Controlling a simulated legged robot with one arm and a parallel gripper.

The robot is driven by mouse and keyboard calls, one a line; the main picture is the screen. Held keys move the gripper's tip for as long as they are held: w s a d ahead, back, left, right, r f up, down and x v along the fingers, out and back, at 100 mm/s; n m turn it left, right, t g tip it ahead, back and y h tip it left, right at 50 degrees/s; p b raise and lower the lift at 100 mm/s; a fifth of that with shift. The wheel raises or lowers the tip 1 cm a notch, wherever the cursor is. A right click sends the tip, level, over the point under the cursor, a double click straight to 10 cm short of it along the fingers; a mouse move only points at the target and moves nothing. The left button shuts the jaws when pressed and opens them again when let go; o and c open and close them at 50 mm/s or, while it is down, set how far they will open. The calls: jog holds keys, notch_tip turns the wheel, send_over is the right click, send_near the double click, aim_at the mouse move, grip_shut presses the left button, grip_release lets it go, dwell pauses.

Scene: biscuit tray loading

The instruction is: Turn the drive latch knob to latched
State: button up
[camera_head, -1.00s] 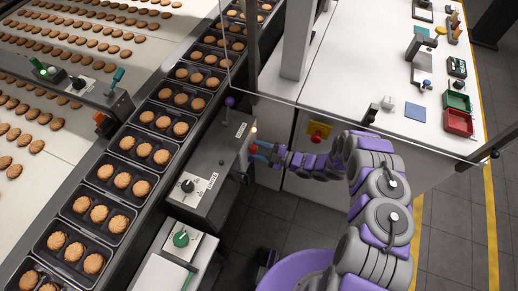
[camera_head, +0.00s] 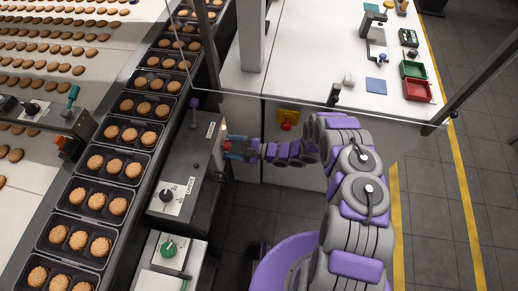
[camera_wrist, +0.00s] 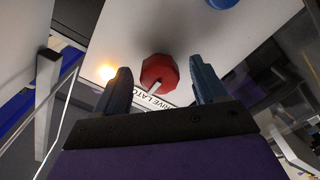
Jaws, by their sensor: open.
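The drive latch knob (camera_wrist: 160,72) is red and faceted, with a white pointer line toward the lower left in the wrist view. It sits on a pale panel, with a partly hidden "DRIVE LATCH" label (camera_wrist: 150,100) beside it. My gripper (camera_wrist: 161,64) is open, its two dark blue fingers on either side of the knob, with gaps showing. In the head view, my gripper (camera_head: 236,149) is at the right side of the grey control box (camera_head: 200,190); the knob (camera_head: 227,147) is mostly hidden there.
A lit lamp (camera_wrist: 106,72) glows near the knob, and a blue round part (camera_wrist: 217,3) shows at the top edge. A clear guard panel (camera_head: 320,112) stands behind my arm. The conveyor with biscuit trays (camera_head: 128,135) runs left of the box. A yellow plate with a red button (camera_head: 287,122) is on the cabinet.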

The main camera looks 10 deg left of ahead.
jog(key=s+d+p, duration=0.1)
jog(key=d, duration=1.6)
jog(key=shift+s, duration=0.15)
jog(key=shift+f, duration=0.1)
